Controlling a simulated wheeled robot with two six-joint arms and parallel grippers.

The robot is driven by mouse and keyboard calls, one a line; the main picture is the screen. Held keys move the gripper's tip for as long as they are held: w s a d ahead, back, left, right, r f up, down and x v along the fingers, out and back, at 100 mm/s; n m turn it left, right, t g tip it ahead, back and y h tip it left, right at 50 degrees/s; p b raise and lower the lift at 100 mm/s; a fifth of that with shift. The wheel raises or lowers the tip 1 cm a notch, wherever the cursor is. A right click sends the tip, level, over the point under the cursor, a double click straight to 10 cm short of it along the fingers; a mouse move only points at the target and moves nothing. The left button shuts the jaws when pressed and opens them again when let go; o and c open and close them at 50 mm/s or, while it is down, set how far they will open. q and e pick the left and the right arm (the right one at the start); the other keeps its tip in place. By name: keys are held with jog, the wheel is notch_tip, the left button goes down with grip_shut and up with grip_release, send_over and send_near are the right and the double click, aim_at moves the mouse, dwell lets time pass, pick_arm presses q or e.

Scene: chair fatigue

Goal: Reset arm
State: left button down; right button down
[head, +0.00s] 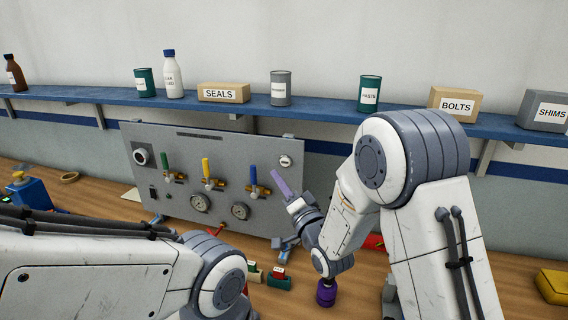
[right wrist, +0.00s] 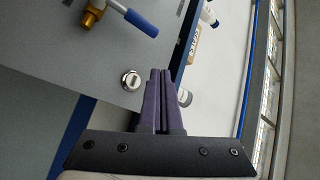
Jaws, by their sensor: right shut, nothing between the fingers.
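My right gripper (head: 276,176) is shut and empty, its purple fingers pointing up in front of the right side of the grey valve panel (head: 225,140). In the right wrist view its fingers (right wrist: 160,74) are together with nothing between them. They appear beside a round silver fitting (right wrist: 131,80) on the panel. The blue-handled valve (right wrist: 142,22) is farther up in that view. In the head view the panel also bears green (head: 166,161) and yellow (head: 206,169) valve handles. My left arm reaches in at lower left; its gripper is out of view.
The panel stands on a wooden bench (head: 385,275). A blue shelf (head: 318,108) above holds bottles, cans and boxes. Small coloured blocks (head: 279,279) and a purple item (head: 326,293) are near my arms. A yellow box (head: 553,286) is at right.

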jog(key=s+a+f+n+g+h+b, duration=0.1)
jog(key=s+a+f+n+g+h, duration=0.1)
jog(key=s+f+n+g, duration=0.4)
jog(key=s+a+f+n+g+h, duration=0.1)
jog(key=s+f+g+h, duration=0.2)
jog(key=s, duration=0.4)
jog(key=s+d+f+n+g+h, duration=0.1)
jog(key=s+d+n+g, duration=0.1)
jog(key=s, duration=0.6)
jog(key=s+d+f+n+g+h, duration=0.1)
jog(key=s+g, duration=0.3)
jog(key=s, duration=0.4)
jog(key=s+d+f+n+g+h+b, duration=0.1)
jog(key=s+d+n+g, duration=0.2)
jog(key=s, duration=0.5)
jog(key=shift+s+d+n+g, duration=0.3)
jog(key=shift+d+n, duration=0.1)
jog(key=shift+d, duration=0.15)
dwell(1.7)
